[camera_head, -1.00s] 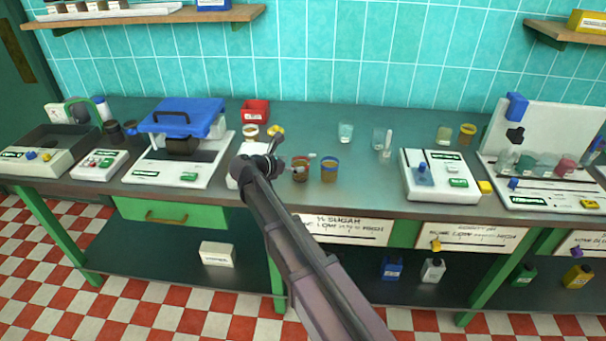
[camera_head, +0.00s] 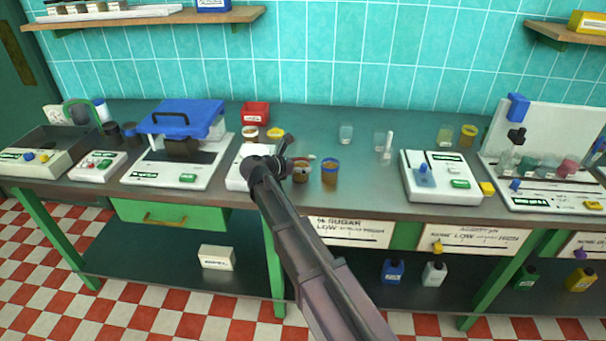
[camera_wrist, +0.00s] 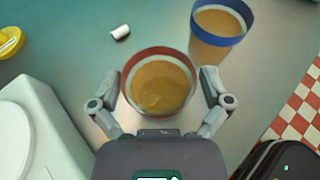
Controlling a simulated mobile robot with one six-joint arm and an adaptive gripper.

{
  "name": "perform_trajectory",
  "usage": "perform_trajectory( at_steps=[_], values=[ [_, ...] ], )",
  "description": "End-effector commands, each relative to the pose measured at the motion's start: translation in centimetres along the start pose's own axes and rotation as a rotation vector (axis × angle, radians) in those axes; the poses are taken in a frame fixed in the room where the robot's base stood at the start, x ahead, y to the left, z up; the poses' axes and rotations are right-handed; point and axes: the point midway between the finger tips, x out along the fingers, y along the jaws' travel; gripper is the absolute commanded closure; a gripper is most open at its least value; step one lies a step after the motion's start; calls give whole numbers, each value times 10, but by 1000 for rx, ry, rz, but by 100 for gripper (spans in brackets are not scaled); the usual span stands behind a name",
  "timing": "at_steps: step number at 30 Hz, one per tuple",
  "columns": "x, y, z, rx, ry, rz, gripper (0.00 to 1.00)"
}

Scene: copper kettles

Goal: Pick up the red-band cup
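The red-band cup (camera_wrist: 158,82) stands upright on the counter in the wrist view, filled with something amber-brown. My gripper (camera_wrist: 158,77) is open, one finger on the cup's left and one on its right, with a small gap visible on each side. The palm is at the cup's near side. In the head view the red-band cup (camera_head: 302,173) is partly hidden behind my gripper (camera_head: 287,147). The blue-band cup (camera_wrist: 216,22) stands just beyond to the right; it also shows in the head view (camera_head: 329,174).
A small white cylinder (camera_wrist: 120,32) lies behind the cup. A white box-like device (camera_wrist: 38,128) is close on the left. A yellow item (camera_wrist: 9,43) is farther left. The counter's front edge is on the right in the wrist view. Open counter lies behind the cups.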

Motion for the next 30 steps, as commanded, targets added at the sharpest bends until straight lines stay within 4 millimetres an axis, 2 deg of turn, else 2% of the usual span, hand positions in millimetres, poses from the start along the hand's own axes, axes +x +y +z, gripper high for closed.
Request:
perform_trajectory(
  at_steps=[1, 6, 20, 30],
  values=[
    [0, 0, 0, 0, 0, 0, 27],
    [0, 0, 0, 0, 0, 0, 75],
    [-1, 0, 4, 0, 0, -1, 75],
    [-9, 0, 24, 0, 0, -1, 75]
  ],
)
